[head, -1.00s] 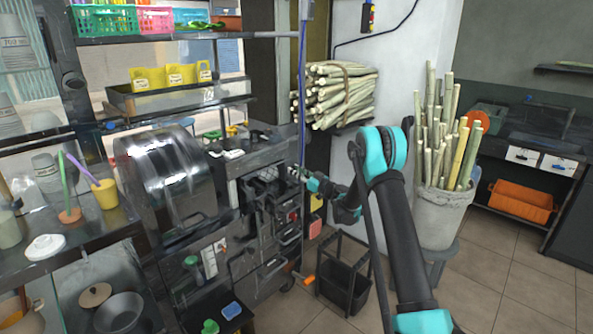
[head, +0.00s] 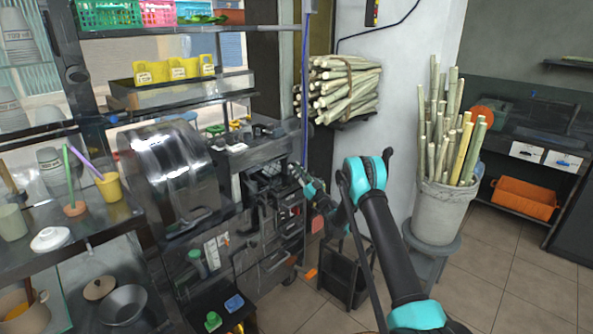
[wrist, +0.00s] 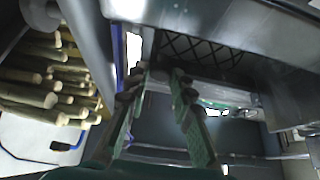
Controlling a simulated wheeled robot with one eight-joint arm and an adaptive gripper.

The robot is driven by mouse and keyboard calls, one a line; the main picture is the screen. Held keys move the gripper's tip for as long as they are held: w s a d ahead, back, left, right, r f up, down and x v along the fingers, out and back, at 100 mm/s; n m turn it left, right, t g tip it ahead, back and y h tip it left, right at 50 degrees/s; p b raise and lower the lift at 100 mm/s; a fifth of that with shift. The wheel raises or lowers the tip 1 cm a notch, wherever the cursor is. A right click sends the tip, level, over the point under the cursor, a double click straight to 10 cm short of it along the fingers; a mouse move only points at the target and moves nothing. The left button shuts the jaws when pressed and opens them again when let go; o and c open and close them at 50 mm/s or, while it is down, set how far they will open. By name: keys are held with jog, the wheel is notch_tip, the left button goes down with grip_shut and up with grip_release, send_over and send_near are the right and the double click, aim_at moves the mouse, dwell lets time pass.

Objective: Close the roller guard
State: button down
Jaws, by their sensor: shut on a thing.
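The sugarcane press stands left of centre in the head view, with a big shiny rounded metal cover (head: 175,170). The roller guard (wrist: 200,50) shows in the wrist view as a dark diamond mesh panel at top centre. In the head view it is small and dark at the press's front opening, and its exact angle is hard to tell. My gripper (head: 296,171) is at the right edge of that opening. In the wrist view my gripper (wrist: 158,78) has its fingertips at the left edge of the guard, shut on it; the contact point is partly hidden by the fingers.
A bucket of cane (head: 440,210) stands on a stool at right. A black bin frame (head: 345,275) stands on the floor below my arm. Open floor lies at the front right.

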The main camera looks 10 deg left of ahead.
jog(key=c, duration=1.3)
grip_release()
jog(key=v, duration=1.2)
jog(key=shift+a, duration=0.1)
jog(key=shift+w, duration=0.1)
jog(key=shift+c, duration=0.5)
